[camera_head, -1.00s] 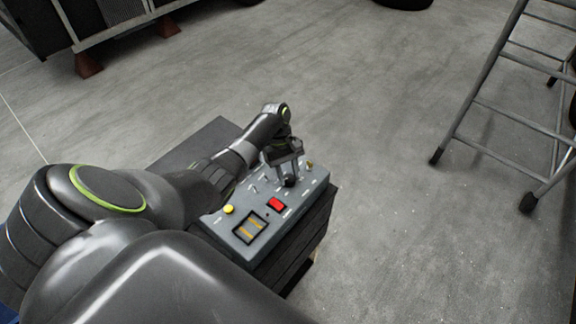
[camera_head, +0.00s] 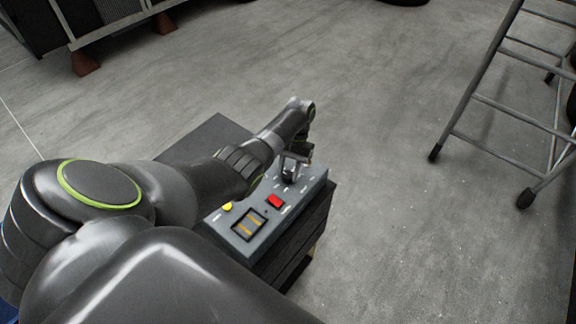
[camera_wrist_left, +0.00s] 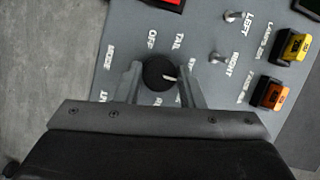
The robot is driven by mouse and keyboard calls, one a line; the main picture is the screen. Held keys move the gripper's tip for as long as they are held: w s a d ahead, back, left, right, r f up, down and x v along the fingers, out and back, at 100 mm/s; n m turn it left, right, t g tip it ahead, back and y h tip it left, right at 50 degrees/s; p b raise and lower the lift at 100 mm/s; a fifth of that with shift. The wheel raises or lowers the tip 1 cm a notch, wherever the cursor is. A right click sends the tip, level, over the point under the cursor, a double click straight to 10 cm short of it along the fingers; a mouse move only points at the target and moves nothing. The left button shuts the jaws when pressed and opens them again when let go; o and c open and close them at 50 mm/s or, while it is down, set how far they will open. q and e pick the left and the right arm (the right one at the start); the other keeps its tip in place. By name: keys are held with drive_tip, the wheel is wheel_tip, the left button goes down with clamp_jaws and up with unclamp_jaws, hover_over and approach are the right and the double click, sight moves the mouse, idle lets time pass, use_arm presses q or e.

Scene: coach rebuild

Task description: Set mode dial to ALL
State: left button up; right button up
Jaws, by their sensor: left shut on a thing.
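The grey control panel (camera_head: 243,240) sits on a dark box, partly hidden behind my left arm in the head view. The mode dial (camera_wrist_left: 156,68) is a round black knob with a white pointer mark. The mark lies on the dial's right side in the left wrist view, below the TAIL label. OFF stands above the dial; other labels around it are partly covered or unreadable. My left gripper (camera_wrist_left: 158,80) is shut on the dial, one finger on each side. In the head view the left gripper (camera_head: 292,168) is at the panel's far end. My right gripper is out of view.
A red button (camera_head: 275,201), a yellow button (camera_head: 228,206) and a framed switch (camera_head: 249,224) sit nearer on the panel. A ladder (camera_head: 485,140) stands right; floor between is clear.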

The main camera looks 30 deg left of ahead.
use_arm(q)
drive_tip(key=m+y, duration=0.1)
drive_tip(key=m, duration=0.1)
drive_tip(key=m+y, duration=0.1)
drive_tip(key=m, duration=0.4)
drive_tip(key=shift+d+t+y, duration=0.25)
drive_tip(key=shift+t+y, duration=0.15)
drive_tip(key=m+y, duration=0.1)
drive_tip(key=m, duration=0.3)
drive_tip(key=shift+s+t, duration=0.1)
drive_tip(key=shift+t, duration=0.3)
drive_tip(key=m+t, duration=0.1)
drive_tip(key=m, duration=0.2)
drive_tip(key=shift+s+d+m+y, duration=0.1)
drive_tip(key=shift+m+y, duration=0.2)
drive_tip(key=shift+y, duration=0.1)
drive_tip(key=m+t, duration=0.2)
drive_tip(key=m, duration=0.3)
drive_tip(key=shift+s, duration=0.15)
drive_tip(key=m+t, duration=0.1)
drive_tip(key=m, duration=0.2)
drive_tip(key=m+t, duration=0.1)
drive_tip(key=m, duration=0.1)
drive_tip(key=shift+s+m, duration=0.15)
drive_tip(key=shift+m, duration=0.25)
drive_tip(key=shift+f, duration=0.1)
drive_tip(key=o, duration=1)
